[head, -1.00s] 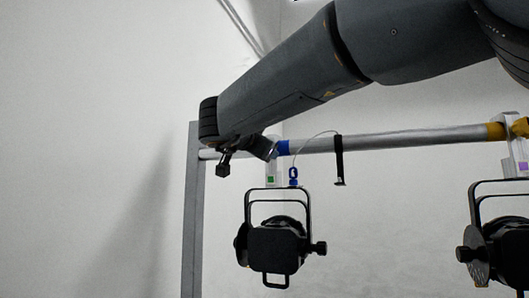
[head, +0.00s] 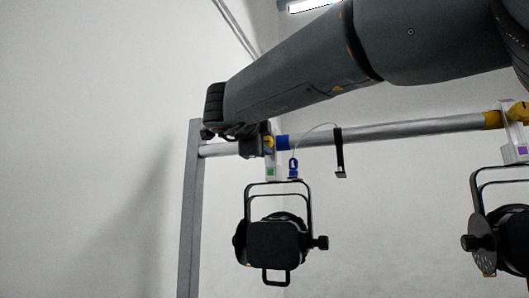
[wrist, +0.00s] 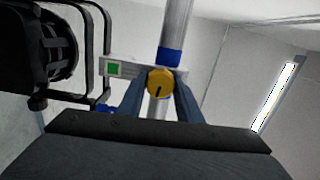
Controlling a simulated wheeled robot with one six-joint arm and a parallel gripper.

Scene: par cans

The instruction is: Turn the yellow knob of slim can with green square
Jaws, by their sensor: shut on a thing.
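The slim can with the green square (head: 271,243) is black and hangs by its yoke below the silver pipe at centre in the head view; it also shows at upper left in the wrist view (wrist: 28,45). Its green square (wrist: 114,68) is on the white clamp (head: 271,172). The yellow knob (wrist: 160,82) has a dark line and sits at the clamp, between my two fingers. It shows small in the head view (head: 269,143). My gripper (wrist: 162,88) is shut on the knob, one finger on each side. My arm hides the pipe's left end in part.
A second black can (head: 497,240) hangs at the right under a clamp with a purple square (head: 522,150). A blue lock (head: 293,168) on a thin cable and a black strap (head: 340,152) hang beside the green-square clamp. A grey post (head: 190,210) stands at left.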

